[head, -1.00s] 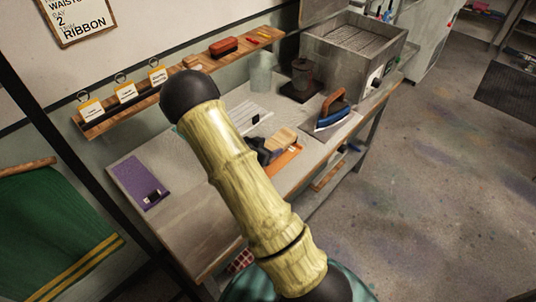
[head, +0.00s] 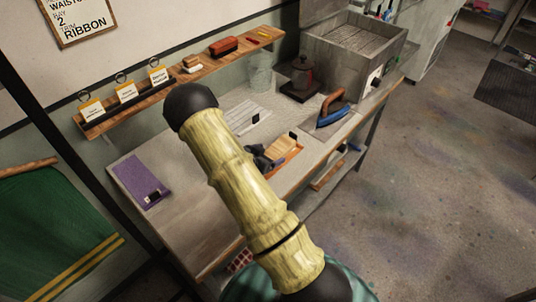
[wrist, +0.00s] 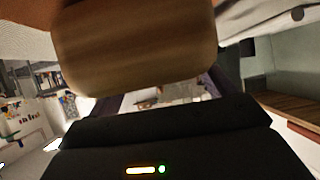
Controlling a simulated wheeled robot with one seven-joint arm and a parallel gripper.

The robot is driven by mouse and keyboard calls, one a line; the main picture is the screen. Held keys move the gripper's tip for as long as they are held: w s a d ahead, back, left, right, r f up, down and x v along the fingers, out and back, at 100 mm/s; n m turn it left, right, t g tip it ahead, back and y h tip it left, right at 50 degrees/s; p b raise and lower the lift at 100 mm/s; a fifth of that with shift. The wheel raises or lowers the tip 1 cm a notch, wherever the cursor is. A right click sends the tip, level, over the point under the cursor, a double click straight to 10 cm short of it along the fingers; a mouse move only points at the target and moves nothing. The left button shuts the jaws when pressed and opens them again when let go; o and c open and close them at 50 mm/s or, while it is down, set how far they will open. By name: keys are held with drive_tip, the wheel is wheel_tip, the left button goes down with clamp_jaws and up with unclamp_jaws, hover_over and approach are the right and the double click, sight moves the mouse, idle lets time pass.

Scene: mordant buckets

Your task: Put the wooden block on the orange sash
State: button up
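The wooden block (head: 280,147) is a light tan piece with rounded corners, at or just above the orange sash (head: 294,158) on the workbench. Contact between them is hard to tell. My gripper (head: 266,156) is dark, partly hidden behind my arm, and at the block's left side. In the wrist view the block (wrist: 140,45) fills the upper middle, close to the gripper, and appears held between the fingers. The orange sash shows at the wrist view's top left corner (wrist: 12,10). Part of the sash is hidden by the block and gripper.
A purple sash (head: 140,182) and a white sash (head: 243,116) lie on the workbench (head: 190,232). A blue iron (head: 333,113), a dark pot (head: 303,78) and a metal basin (head: 352,55) stand to the right. A wooden shelf (head: 195,75) runs along the wall.

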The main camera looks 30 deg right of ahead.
drive_tip(key=shift+r, duration=0.2)
drive_tip(key=b+v, duration=0.1)
drive_tip(key=v, duration=1.1)
drive_tip(key=shift+w+r, duration=0.1)
drive_tip(key=s+a+r+n+t+y, duration=0.1)
drive_tip(key=s+a+r+n+y, duration=0.1)
drive_tip(key=a+r+n+y, duration=0.7)
drive_tip(key=s+d+r+n+g+y, duration=0.2)
drive_tip(key=s+n+g, duration=0.1)
drive_tip(key=s, duration=1.1)
drive_tip(key=shift+d+n+g+y, duration=0.15)
drive_tip(key=shift+n+g+y, duration=0.15)
drive_tip(key=shift+n, duration=0.4)
